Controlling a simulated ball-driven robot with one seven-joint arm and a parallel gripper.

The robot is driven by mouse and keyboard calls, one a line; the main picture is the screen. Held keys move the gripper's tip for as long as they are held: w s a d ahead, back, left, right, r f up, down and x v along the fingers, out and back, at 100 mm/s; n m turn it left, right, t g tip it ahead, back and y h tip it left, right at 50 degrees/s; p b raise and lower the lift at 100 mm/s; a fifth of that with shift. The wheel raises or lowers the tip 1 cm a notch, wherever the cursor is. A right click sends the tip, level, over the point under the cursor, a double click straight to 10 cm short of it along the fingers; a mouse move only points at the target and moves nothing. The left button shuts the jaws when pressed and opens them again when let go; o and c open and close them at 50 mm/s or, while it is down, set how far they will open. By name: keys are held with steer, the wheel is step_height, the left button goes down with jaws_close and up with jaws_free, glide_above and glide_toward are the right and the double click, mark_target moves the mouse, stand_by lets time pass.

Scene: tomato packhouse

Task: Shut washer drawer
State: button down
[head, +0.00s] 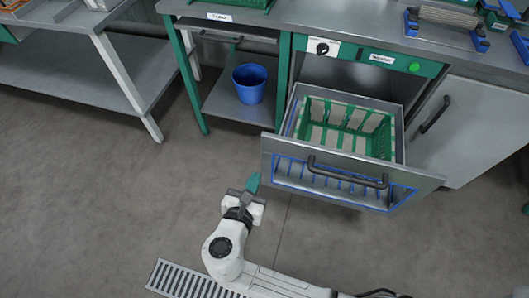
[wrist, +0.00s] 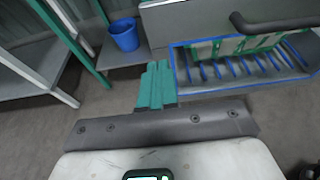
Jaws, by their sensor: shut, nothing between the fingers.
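The washer drawer (head: 270,158) is pulled out from under the counter, with a grey front, a dark bar handle (head: 346,174) and a blue wire rack. A green and white basket (head: 345,118) sits inside it. My gripper (head: 253,182) is shut and empty, just in front of and left of the drawer's left front corner. In the wrist view my green fingers (wrist: 156,86) are together, with the drawer front (wrist: 240,75) to their right and the handle (wrist: 275,22) at upper right. I cannot tell whether the fingertips touch the drawer.
A blue bucket (head: 250,83) stands on a low shelf left of the drawer. A grey cabinet door (head: 470,130) is to the right. A steel table (head: 75,65) stands at the left. The floor in front is clear, with a drain grate (head: 185,281).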

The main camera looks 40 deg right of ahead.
mark_target(269, 146)
steer(key=x, duration=0.9)
steer(key=shift+w+d+r+b, duration=0.25)
steer(key=shift+d+r+b, duration=0.05)
steer(key=shift+d, duration=0.1)
steer(key=shift+w+d, duration=0.2)
steer(key=shift+d, duration=0.05)
steer(key=shift+d, duration=0.1)
